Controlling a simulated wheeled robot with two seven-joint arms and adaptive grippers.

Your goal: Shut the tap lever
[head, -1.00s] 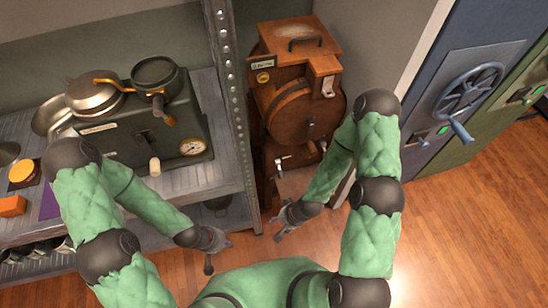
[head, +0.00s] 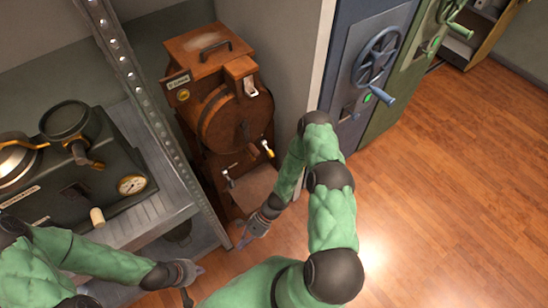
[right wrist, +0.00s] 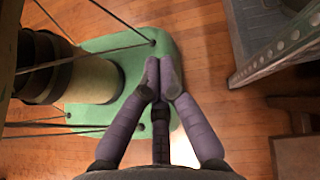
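A wooden barrel-shaped machine (head: 228,118) stands beside the shelf in the head view. Low on its front are two small fittings that look like taps, a left one with a pale handle (head: 228,179) and a right one with a white-and-yellow handle (head: 267,149). Which positions their levers hold is too small to tell. My right gripper (head: 246,238) is low in front of the machine, apart from both fittings. In the right wrist view its purple fingers (right wrist: 159,78) meet at the tips with nothing between them. My left gripper (head: 192,270) is further left, by the shelf's front; its fingers are unclear.
A metal shelf (head: 165,213) with a dark gauge-fitted machine (head: 85,175) stands at left. A blue cabinet (head: 345,65) with a handwheel (head: 377,57) is right of the barrel machine, past a pale wall edge. The wooden floor (head: 450,200) at right is clear.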

